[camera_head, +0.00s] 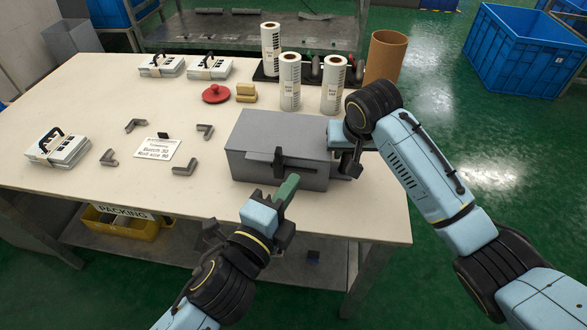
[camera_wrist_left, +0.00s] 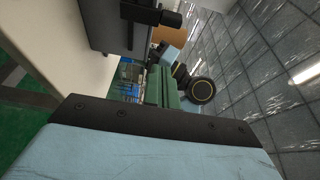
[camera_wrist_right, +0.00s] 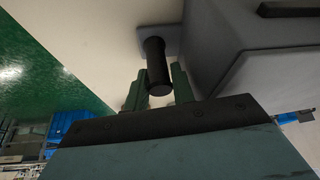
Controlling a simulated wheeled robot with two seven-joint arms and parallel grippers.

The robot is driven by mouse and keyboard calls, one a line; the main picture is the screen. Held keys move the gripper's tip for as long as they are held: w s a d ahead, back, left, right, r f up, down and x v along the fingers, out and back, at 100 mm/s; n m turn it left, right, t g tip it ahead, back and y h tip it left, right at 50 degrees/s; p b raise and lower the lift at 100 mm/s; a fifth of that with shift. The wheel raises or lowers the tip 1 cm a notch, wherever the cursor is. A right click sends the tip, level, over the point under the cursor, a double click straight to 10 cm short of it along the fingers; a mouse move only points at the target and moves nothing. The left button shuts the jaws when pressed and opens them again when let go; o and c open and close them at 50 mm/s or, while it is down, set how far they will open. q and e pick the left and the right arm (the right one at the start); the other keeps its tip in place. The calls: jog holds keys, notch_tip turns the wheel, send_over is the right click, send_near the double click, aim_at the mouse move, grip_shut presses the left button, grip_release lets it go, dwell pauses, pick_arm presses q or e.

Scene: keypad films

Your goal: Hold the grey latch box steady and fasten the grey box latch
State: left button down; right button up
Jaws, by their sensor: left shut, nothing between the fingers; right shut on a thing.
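The grey latch box (camera_head: 270,138) stands at the table's front right, lid down. Its dark latch (camera_head: 296,164) is on the front face; in the left wrist view a black part of it (camera_wrist_left: 150,13) sticks out from the box (camera_wrist_left: 104,28). My left gripper (camera_head: 288,186) is shut and empty, its green fingers (camera_wrist_left: 162,86) just in front of and below the latch, apart from it. My right gripper (camera_head: 349,172) is at the box's right side, shut on a black upright handle (camera_wrist_right: 156,62) on a grey tab at the box's base. Whether the latch is fastened is unclear.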

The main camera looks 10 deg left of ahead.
pick_arm(q)
jog(key=shift+v, duration=2.35)
pick_arm(e)
jog(key=o, duration=1.1)
jog(key=shift+v, duration=4.55)
pick_arm(q)
notch_tip(320, 180, up, 7)
jog(key=p, duration=0.7)
pick_arm(e)
notch_tip(320, 180, up, 5)
jog(key=shift+f, duration=0.1)
pick_arm(q)
jog(key=shift+r, duration=0.1)
